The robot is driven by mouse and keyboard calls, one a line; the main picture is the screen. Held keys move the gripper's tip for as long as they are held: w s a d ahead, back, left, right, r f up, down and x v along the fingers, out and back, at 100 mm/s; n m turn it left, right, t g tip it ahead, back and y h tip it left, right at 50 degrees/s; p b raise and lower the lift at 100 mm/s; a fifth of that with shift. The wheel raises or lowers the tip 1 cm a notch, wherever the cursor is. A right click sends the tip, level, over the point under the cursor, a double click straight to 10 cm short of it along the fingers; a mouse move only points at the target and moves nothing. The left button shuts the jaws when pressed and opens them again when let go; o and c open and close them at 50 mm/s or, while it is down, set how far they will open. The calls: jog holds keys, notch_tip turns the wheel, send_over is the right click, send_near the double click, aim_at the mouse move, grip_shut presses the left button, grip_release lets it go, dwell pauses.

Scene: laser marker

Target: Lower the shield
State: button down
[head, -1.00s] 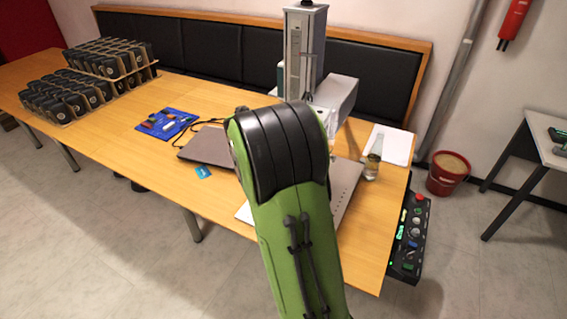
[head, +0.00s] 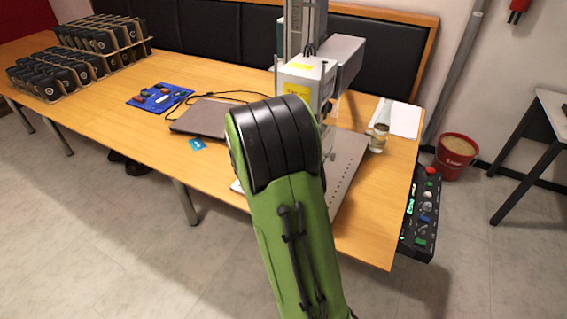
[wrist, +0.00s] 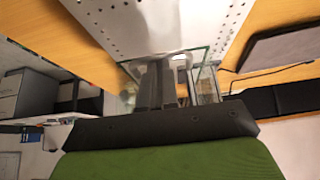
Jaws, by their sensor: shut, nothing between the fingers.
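The laser marker (head: 306,75) stands on the wooden table, with a tall grey column and a pale head bearing yellow labels. Its perforated base plate (head: 345,165) shows partly behind my green arm. In the wrist view, the plate (wrist: 190,18) is at the top. A clear shield with greenish glass edges (wrist: 206,58) shows beside and beyond my gripper (wrist: 163,62). The gripper's grey fingers are together and empty, very close to the glass. I cannot tell whether they touch it. My arm hides the gripper and the shield in the head view.
A closed laptop (head: 200,117), a blue tray (head: 160,97) and racks of dark items (head: 60,70) lie left of the marker. A glass jar (head: 378,138) and white paper (head: 400,118) are right. A black control box (head: 421,215) sits beside the table's right edge.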

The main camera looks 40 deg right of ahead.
notch_tip(320, 180, down, 4)
jog(key=shift+s+a+r+b, duration=0.1)
jog(key=shift+s+r+b, duration=0.1)
jog(key=shift+b, duration=0.65)
jog(key=r+p, duration=0.2)
jog(key=r, duration=0.1)
jog(key=d+r+p, duration=0.1)
jog(key=r+p, duration=0.1)
jog(key=shift+w+r, duration=0.25)
jog(key=shift+w, duration=0.1)
jog(key=p+v, duration=0.1)
jog(key=v, duration=0.8)
jog(key=shift+a+p, duration=0.25)
jog(key=shift+p, duration=0.05)
